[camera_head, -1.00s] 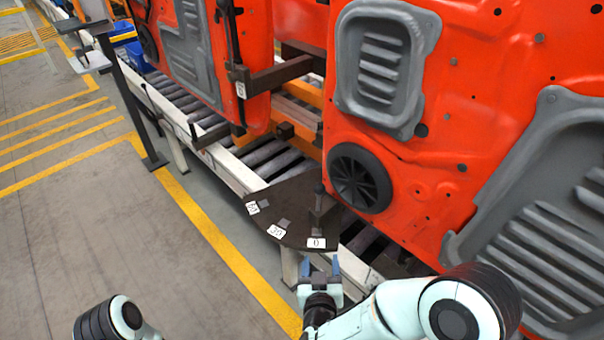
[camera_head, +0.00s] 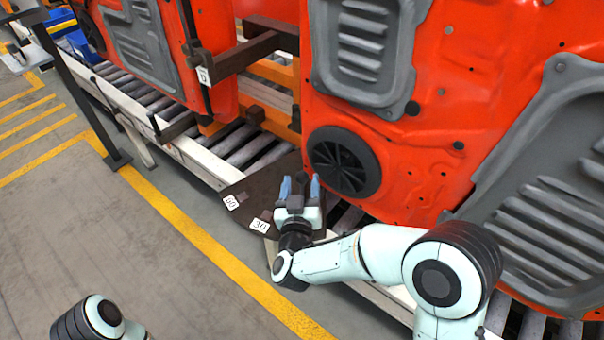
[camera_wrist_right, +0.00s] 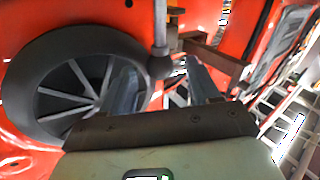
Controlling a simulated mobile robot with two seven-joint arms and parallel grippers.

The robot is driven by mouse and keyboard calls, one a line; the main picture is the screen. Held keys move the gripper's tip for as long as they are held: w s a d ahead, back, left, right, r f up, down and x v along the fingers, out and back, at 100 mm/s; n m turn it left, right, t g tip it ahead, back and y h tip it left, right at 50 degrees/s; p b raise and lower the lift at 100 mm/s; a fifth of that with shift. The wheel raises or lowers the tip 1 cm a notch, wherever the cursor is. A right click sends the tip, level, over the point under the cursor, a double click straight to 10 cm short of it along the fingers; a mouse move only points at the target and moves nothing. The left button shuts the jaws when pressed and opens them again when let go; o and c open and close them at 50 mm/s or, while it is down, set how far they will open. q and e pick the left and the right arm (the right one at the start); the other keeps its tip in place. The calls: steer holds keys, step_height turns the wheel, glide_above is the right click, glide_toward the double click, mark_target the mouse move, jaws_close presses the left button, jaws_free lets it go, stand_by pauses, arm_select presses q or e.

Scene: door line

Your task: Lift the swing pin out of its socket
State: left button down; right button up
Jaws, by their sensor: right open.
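The swing pin (camera_wrist_right: 160,28) shows in the right wrist view as a grey upright rod with a dark collar low on it, beyond and between my fingertips. My right gripper (camera_head: 300,186) is open over the dark angle plate (camera_head: 262,188), its fingers pointing toward the orange door; it also shows in the wrist view (camera_wrist_right: 163,85). I cannot tell whether a finger touches the pin. In the head view my gripper mostly hides the pin and its socket. The plate's 60 label (camera_head: 231,202) and 30 label (camera_head: 259,225) show. My left gripper is out of view.
The orange door panel (camera_head: 425,150) with a round black speaker (camera_head: 343,161) stands close beyond my right gripper. A second door hangs further left on a dark bracket (camera_head: 245,55). A roller conveyor (camera_head: 235,145) runs below.

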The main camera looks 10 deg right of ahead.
mark_target(302, 173)
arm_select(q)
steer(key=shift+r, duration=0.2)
arm_select(e)
steer(key=shift+x, duration=1.6)
steer(key=shift+c, duration=0.2)
